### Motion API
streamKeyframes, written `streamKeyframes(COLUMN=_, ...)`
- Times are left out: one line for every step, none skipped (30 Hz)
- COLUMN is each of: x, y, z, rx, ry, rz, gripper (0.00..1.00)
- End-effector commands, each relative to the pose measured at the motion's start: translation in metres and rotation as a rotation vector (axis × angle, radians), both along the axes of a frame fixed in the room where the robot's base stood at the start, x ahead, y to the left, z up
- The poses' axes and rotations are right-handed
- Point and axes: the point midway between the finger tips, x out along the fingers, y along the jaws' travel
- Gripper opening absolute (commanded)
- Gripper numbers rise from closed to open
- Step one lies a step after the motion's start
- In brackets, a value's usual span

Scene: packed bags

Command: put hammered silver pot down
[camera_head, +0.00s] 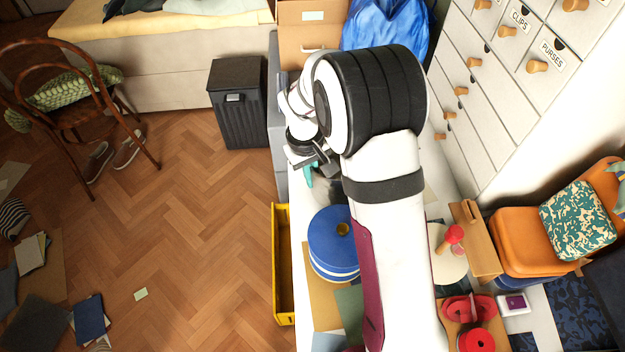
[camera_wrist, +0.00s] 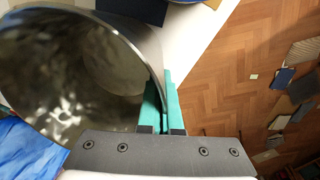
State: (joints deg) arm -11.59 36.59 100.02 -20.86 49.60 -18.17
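The hammered silver pot (camera_wrist: 70,75) fills the left of the wrist view, its open mouth toward the camera. In the head view a small part of the pot (camera_head: 323,196) shows below my gripper, mostly hidden by my arm. My gripper (camera_wrist: 163,100) has teal fingers, one inside the pot and one outside, closed on its rim wall. In the head view my gripper (camera_head: 309,175) is over the left edge of the white counter (camera_head: 298,215). I cannot tell whether the pot's base touches the counter.
A blue round box (camera_head: 330,232) stands just nearer than the pot. A yellow crate (camera_head: 284,209) lies left of the counter. A blue bag (camera_head: 385,25) and cardboard boxes (camera_head: 303,30) are at the back. A drawer cabinet (camera_head: 490,95) stands right. The wooden floor (camera_head: 190,220) is mostly clear.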

Motion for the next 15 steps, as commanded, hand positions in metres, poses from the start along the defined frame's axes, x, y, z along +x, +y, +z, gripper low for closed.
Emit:
streamKeyframes(x=-0.001, y=0.000, z=-0.010, rx=-0.001, ry=0.004, rz=0.000, gripper=0.00)
streamKeyframes(x=-0.001, y=0.000, z=-0.015, rx=-0.001, ry=0.004, rz=0.000, gripper=0.00)
streamKeyframes(x=0.000, y=-0.001, z=-0.019, rx=-0.001, ry=0.002, rz=0.000, gripper=0.00)
streamKeyframes(x=0.000, y=-0.001, z=-0.021, rx=0.000, ry=0.001, rz=0.000, gripper=0.00)
streamKeyframes(x=0.000, y=-0.001, z=-0.022, rx=0.000, ry=0.001, rz=0.000, gripper=0.00)
streamKeyframes(x=0.000, y=-0.001, z=-0.022, rx=0.000, ry=0.000, rz=-0.001, gripper=0.00)
streamKeyframes(x=0.000, y=-0.001, z=-0.022, rx=0.000, ry=0.000, rz=-0.001, gripper=0.00)
streamKeyframes(x=0.000, y=-0.001, z=-0.022, rx=0.000, ry=0.000, rz=-0.001, gripper=0.00)
streamKeyframes(x=0.000, y=-0.001, z=-0.022, rx=0.000, ry=0.000, rz=-0.001, gripper=0.00)
streamKeyframes(x=0.000, y=-0.001, z=-0.022, rx=0.000, ry=0.000, rz=-0.001, gripper=0.00)
streamKeyframes(x=0.000, y=-0.001, z=-0.022, rx=0.000, ry=0.000, rz=-0.001, gripper=0.00)
streamKeyframes(x=0.000, y=-0.001, z=-0.023, rx=0.000, ry=0.000, rz=-0.001, gripper=0.00)
streamKeyframes(x=0.000, y=-0.001, z=-0.024, rx=0.000, ry=0.000, rz=-0.001, gripper=0.00)
streamKeyframes(x=0.000, y=-0.001, z=-0.025, rx=0.000, ry=0.000, rz=-0.001, gripper=0.00)
streamKeyframes(x=0.000, y=-0.001, z=-0.025, rx=0.000, ry=0.000, rz=-0.001, gripper=0.05)
